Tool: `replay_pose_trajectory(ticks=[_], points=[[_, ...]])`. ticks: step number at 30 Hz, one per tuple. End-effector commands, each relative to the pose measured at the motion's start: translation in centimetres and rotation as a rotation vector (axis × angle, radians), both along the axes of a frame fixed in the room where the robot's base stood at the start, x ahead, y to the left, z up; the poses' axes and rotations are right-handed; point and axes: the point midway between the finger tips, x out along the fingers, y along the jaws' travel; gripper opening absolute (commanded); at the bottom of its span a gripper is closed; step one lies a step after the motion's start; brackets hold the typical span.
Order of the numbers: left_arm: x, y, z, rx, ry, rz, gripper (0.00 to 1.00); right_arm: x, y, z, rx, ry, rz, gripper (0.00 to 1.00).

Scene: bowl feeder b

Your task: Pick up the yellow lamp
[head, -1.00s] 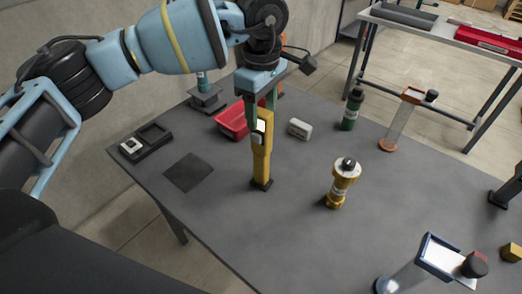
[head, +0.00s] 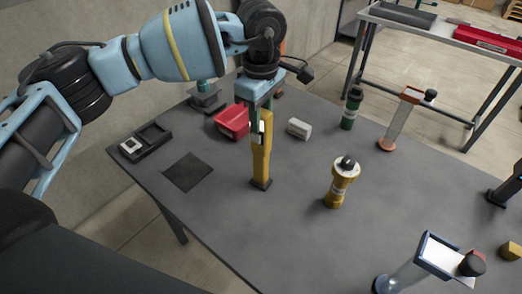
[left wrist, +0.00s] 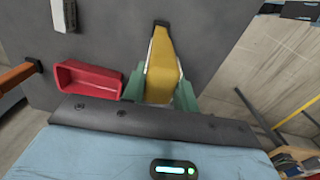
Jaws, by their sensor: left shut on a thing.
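The yellow lamp (head: 262,158), a slim upright bar with a pale panel near its top and a black foot, stands at the middle of the grey table. In the left wrist view the lamp (left wrist: 162,65) runs away from me between the green fingers. My left gripper (head: 262,122) points down and is shut on the lamp's upper part; it also shows in the left wrist view (left wrist: 160,92). The foot appears to be at the table top; I cannot tell whether there is a gap. My right gripper is not in view.
A red bin (head: 232,121) is close behind the lamp, left of it. A grey-white block (head: 299,128) and a gold cylinder (head: 341,187) stand to the right. A green bottle (head: 351,109) is farther back. The table's front left is mostly clear.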

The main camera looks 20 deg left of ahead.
Motion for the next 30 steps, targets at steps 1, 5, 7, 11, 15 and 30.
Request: replay_pose_trajectory(ticks=[1, 5, 7, 11, 15, 30], points=[[0.0, 0.0, 0.1, 0.0, -0.002, 0.0, 0.0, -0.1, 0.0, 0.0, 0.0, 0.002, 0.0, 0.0], [0.0, 0.0, 0.1, 0.0, -0.002, 0.0, 0.0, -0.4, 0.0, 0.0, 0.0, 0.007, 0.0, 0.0], [0.0, 0.0, 0.2, 0.0, -0.002, 0.0, 0.0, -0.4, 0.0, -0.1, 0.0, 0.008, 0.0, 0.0], [0.1, 0.0, 0.8, -0.002, -0.003, 0.0, 0.0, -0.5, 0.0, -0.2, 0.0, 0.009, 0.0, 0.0], [0.1, 0.0, 2.1, -0.002, -0.003, 0.0, 0.0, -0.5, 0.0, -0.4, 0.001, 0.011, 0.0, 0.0], [-6.6, 2.4, 4.1, -0.001, 0.0, -0.002, 0.0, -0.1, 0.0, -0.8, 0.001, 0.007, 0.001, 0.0]])
